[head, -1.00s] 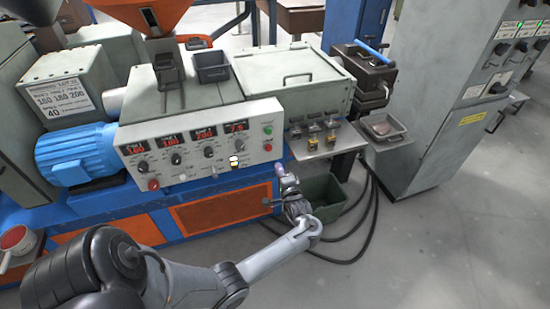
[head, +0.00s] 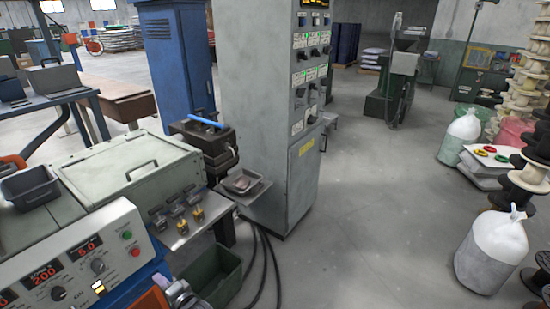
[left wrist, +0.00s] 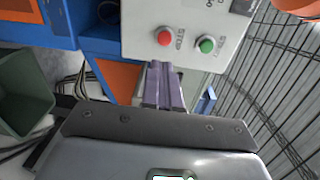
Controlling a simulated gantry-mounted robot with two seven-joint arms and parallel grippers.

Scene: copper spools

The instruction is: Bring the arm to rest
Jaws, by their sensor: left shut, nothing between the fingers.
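My left gripper (head: 163,282) shows at the bottom edge of the head view, just right of the control panel's end. Most of my left arm is outside the picture. In the left wrist view the two purple fingers (left wrist: 163,80) lie together, shut with nothing between them. They point at the control panel (left wrist: 185,18), below its red button (left wrist: 164,37) and green button (left wrist: 206,45). I cannot tell the exact gap to the machine. My right gripper is in neither view.
The machine's control panel (head: 75,262) and a green bin (head: 218,280) are close to the gripper. A grey tray (head: 241,182) and a grey cabinet (head: 262,120) stand beyond. Open floor (head: 380,220) lies to the right, before a white sack (head: 492,250).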

